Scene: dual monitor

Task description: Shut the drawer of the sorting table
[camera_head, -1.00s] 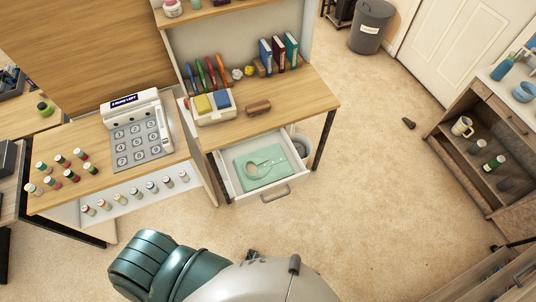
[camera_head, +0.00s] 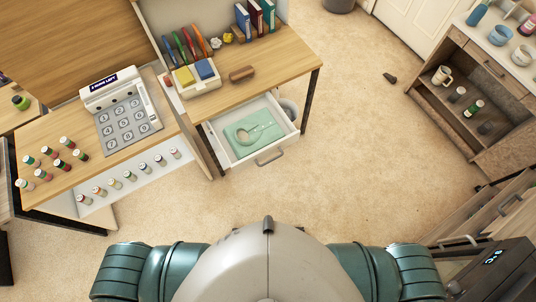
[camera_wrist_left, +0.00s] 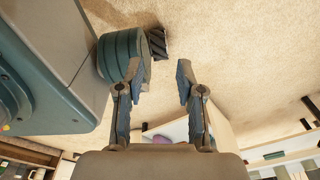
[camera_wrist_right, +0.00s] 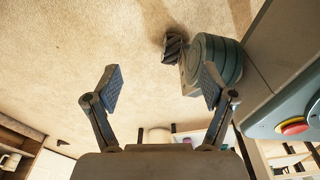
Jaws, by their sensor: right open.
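The wooden sorting table (camera_head: 292,66) stands above the middle of the head view. Its white drawer (camera_head: 262,153) is pulled out toward me, with a grey bar handle (camera_head: 270,159) on its front. A green sheet (camera_head: 243,127) and a ring-shaped pale item (camera_head: 254,137) lie in the drawer. Neither gripper shows in the head view. In the left wrist view my left gripper (camera_wrist_left: 183,75) is open and empty, fingers apart over carpet. In the right wrist view my right gripper (camera_wrist_right: 160,83) is open and empty too. Both are apart from the drawer.
A counter with a keypad device (camera_head: 123,122) and several small bottles adjoins the table at left. A wooden cabinet (camera_head: 476,135) stands at right, and open drawers (camera_head: 490,215) jut in at lower right. Clear carpet (camera_head: 340,180) lies between me and the table.

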